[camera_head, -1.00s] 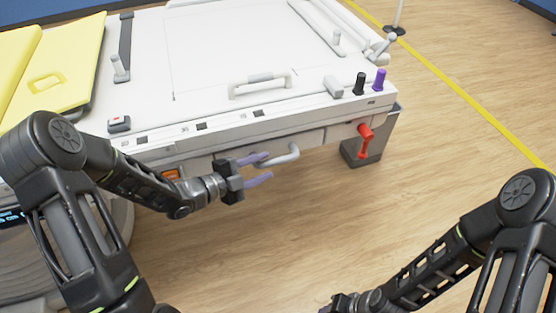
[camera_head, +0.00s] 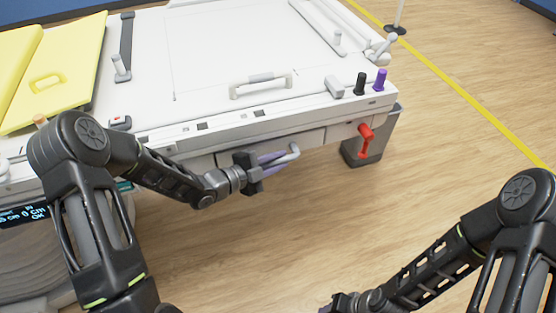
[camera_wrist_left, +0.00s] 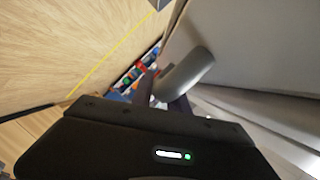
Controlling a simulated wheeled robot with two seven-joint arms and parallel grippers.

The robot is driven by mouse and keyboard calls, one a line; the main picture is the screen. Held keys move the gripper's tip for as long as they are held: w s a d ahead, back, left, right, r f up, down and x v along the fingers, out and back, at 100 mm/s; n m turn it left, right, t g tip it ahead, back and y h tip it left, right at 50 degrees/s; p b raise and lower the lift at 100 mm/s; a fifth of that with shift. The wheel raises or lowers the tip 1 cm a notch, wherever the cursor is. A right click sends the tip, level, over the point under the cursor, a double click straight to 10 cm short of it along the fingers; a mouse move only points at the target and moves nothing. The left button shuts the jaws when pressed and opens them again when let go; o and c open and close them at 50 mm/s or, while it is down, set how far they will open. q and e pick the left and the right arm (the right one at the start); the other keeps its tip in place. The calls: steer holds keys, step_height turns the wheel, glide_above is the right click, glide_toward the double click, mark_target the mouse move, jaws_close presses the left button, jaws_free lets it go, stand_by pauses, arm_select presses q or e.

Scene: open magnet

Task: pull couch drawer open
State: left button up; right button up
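The white couch (camera_head: 210,60) fills the upper middle of the head view. Its front drawer (camera_head: 232,157) carries a grey bar handle (camera_head: 293,152); the handle also shows in the left wrist view (camera_wrist_left: 190,72). My left gripper (camera_head: 277,160) is at the handle, its purple fingers close together on either side of the bar and hiding part of it. The drawer front looks about level with the panel beside it. My right gripper (camera_head: 334,304) is at the bottom edge, mostly cut off, away from the couch.
A red lever (camera_head: 365,140) hangs right of the drawer. Black (camera_head: 360,83) and purple (camera_head: 380,79) knobs stand on the couch corner above it. Yellow pads (camera_head: 60,75) lie at left. The wooden floor in front of the drawer is clear.

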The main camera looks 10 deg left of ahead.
arm_select(q)
jaws_close()
stand_by(0.9)
